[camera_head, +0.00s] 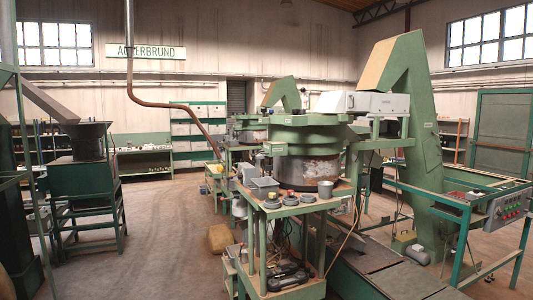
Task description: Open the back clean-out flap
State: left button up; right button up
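No back clean-out flap can be made out from here. A large round green machine with a worn metal drum (306,171) stands at centre right; its back side is hidden. A second, similar green machine (250,133) stands farther back, partly hidden by the first. A dark hopper (88,138) sits on a green frame at the left. Neither of my grippers is in view.
A green bench (268,200) holding small round parts stands before the drum, with dark items on its lower shelf. A tall green elevator housing (425,150) and a control panel (510,204) stand at the right. The floor (165,235) between left hopper and bench is open.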

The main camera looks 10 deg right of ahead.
aim_at(266, 151)
jog(key=i+z, duration=0.35)
jog(key=i, duration=0.75)
